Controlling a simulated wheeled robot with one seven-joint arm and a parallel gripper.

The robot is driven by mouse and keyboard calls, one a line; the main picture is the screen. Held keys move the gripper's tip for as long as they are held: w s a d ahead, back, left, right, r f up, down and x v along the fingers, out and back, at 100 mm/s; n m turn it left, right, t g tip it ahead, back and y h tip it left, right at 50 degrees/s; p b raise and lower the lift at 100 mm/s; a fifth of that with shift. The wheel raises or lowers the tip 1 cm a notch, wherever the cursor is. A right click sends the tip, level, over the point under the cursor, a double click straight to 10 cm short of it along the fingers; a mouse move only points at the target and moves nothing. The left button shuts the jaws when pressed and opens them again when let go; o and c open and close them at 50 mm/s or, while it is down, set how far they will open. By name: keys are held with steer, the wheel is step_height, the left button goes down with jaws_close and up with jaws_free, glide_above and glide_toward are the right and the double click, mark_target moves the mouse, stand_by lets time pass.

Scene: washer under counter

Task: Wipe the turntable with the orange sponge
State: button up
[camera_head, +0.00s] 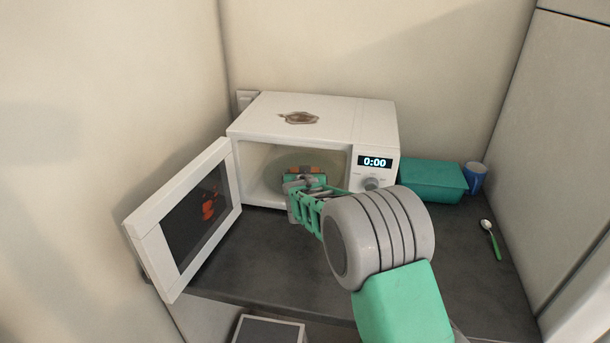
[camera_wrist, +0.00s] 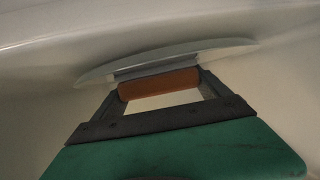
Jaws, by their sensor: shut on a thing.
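The microwave (camera_head: 315,110) stands on the counter with its door (camera_head: 190,218) swung open to the left. The turntable (camera_head: 290,160) is a pale disc inside the cavity, partly hidden by my arm; its edge also shows in the wrist view (camera_wrist: 165,58). My gripper (camera_head: 306,176) reaches into the cavity from the front. It is shut on the orange sponge (camera_wrist: 158,83), which lies across between the fingertips. A thin strip of the sponge shows in the head view (camera_head: 317,169). The sponge is close to the turntable; I cannot tell whether they touch.
The door carries a red-orange stain (camera_head: 209,206), and a brown stain (camera_head: 299,118) marks the microwave top. A teal container (camera_head: 434,178), a blue cup (camera_head: 475,178) and a green-handled spoon (camera_head: 491,238) are at the right. The dark counter (camera_head: 270,262) is clear in front.

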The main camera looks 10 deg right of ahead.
steer(key=shift+s+f, duration=0.15)
steer(key=shift+f, duration=0.3)
steer(key=shift+r+p, duration=0.55)
steer(key=shift+r, duration=1.15)
